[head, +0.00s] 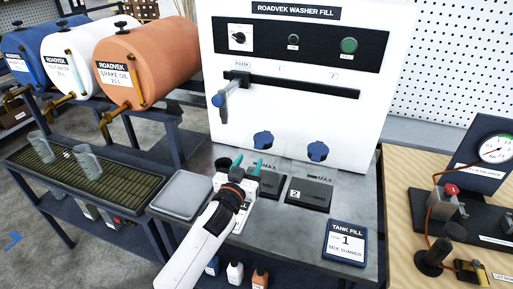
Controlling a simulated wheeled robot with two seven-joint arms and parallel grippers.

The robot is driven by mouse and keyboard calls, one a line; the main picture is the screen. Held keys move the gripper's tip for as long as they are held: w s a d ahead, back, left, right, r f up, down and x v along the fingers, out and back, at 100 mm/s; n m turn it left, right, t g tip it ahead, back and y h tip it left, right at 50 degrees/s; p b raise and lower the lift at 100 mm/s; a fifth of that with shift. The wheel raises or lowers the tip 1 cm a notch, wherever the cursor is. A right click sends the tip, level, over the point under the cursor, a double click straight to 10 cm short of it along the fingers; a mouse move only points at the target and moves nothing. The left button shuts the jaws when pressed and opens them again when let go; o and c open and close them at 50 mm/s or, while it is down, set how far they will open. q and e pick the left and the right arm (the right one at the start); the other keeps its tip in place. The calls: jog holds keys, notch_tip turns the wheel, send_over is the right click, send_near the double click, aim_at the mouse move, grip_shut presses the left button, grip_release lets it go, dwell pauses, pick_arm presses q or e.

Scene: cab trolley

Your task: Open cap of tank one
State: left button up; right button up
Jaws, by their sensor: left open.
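Two blue caps sit low on the front of the white washer fill panel (300,75). The left blue cap (263,139) is below the mark 1, and the right blue cap (317,151) is below the mark 2. My left gripper (248,164) is open, its teal fingertips just below and left of the left cap, apparently apart from it and empty. Two dark blocks lie below the caps. The left block (270,184) is partly hidden by my gripper; the right block (310,193) reads 2. My right gripper is not in view.
A lever with a blue-tipped nozzle (218,100) hangs on a black rail above left. A grey square tray (182,194) lies left of my gripper. A tank fill card (345,244) reads 1. A gauge (495,148) stands on the right bench.

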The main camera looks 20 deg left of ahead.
aim_at(257, 148)
pick_arm(q)
jog(key=w, duration=0.7)
jog(key=shift+d+p, duration=0.2)
jog(key=shift+p, duration=0.15)
grip_shut()
